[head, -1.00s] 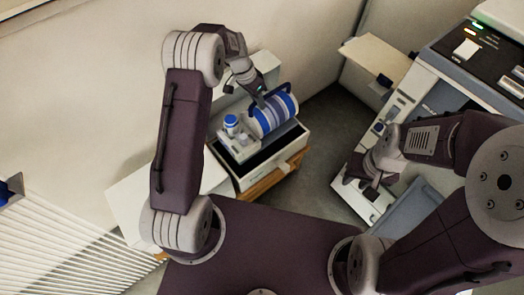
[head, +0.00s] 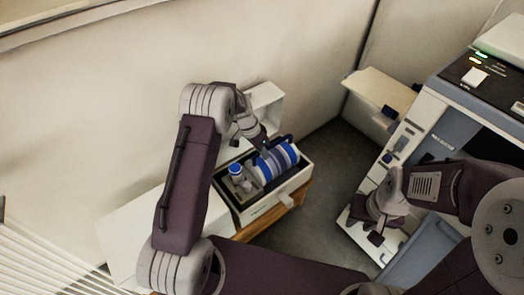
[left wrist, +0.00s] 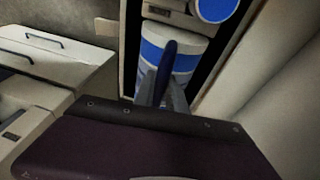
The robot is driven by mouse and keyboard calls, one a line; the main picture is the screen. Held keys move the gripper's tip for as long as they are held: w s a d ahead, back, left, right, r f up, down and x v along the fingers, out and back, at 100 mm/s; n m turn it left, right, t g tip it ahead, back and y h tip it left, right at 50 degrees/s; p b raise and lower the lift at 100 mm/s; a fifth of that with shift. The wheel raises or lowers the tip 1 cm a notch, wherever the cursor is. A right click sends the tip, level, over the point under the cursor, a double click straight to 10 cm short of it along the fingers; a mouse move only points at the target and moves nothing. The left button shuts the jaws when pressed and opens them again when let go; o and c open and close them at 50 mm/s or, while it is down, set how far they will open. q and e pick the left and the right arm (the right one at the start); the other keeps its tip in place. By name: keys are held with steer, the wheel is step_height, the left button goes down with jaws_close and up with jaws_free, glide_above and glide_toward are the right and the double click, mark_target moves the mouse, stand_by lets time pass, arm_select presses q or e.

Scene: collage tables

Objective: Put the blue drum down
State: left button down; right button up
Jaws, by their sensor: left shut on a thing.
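The blue drum (head: 281,160), a cylinder with blue and white bands, lies within the walls of an open white box (head: 262,205) with a dark inside. My left gripper (head: 264,147) reaches down from above and is shut on the drum's dark blue handle. The left wrist view shows the drum (left wrist: 175,62) below the handle and fingers (left wrist: 160,85). Whether the drum rests on the box floor is hidden. My right gripper (head: 375,232) hangs apart at the right, by the large machine; its jaw opening is unclear.
A small blue-capped bottle (head: 236,171) stands at the drum's left end. The box is on a wooden stand (head: 297,195). A white panel rises behind it. A grey and white machine (head: 440,125) stands at right, with bare floor (head: 335,185) between.

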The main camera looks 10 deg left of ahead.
mark_target(262, 160)
arm_select(q)
step_height(262, 160, down, 4)
steer(key=shift+w+r+b, duration=0.1)
steer(key=shift+r+b, duration=0.1)
steer(key=shift+b, duration=0.55)
steer(key=shift+r, duration=0.15)
steer(key=c, duration=1.4)
jaws_free()
steer(key=shift+f, duration=0.2)
steer(key=shift+o, duration=0.2)
